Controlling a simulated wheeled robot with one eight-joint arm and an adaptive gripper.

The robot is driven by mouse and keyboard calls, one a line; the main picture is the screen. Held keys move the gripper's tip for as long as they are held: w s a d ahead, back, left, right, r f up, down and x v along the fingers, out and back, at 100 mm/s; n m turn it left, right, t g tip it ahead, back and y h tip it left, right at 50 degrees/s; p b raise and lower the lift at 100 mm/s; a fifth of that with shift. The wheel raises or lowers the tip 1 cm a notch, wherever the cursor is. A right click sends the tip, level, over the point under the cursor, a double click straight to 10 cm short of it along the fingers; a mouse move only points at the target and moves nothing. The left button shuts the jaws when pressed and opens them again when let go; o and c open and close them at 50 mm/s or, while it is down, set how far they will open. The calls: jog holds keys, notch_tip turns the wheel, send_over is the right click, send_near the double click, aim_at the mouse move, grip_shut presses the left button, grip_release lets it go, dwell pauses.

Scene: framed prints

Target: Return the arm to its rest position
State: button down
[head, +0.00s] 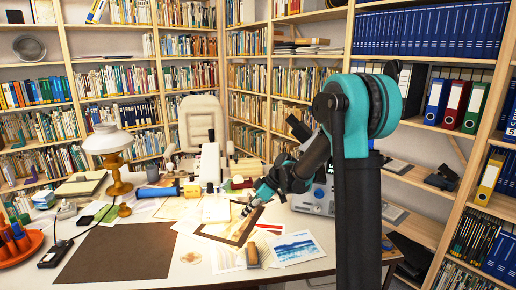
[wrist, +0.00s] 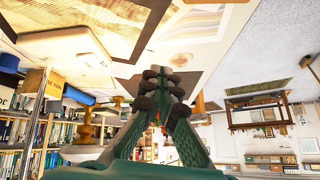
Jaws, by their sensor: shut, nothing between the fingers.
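My arm reaches from the right side of the head view over the desk (head: 200,262). My gripper (head: 246,210) points down toward the papers near a brown-framed print (head: 233,238). In the wrist view my gripper's dark fingers (wrist: 163,75) are close together, with nothing between them. The desk's prints show at the top of that view, which looks upside down. I cannot tell from these frames how far the fingertips are above the print.
A dark brown mat (head: 118,252) lies at the front left. A blue picture (head: 297,248) lies right of the frame. Full bookshelves (head: 190,75) surround the desk. A grey device (head: 312,203) sits behind my arm.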

jog(key=s+d+f+m+t+h, duration=0.2)
jog(key=s+d+f+m+h, duration=0.1)
jog(key=s+d+m, duration=0.5)
jog(key=s+d+f+m+t+h, duration=0.3)
jog(key=s+d+m, duration=0.5)
jog(key=s+d, duration=0.6)
jog(key=shift+s+d+h, duration=0.3)
jog(key=shift+d+h, duration=0.6)
jog(key=shift+d, duration=0.15)
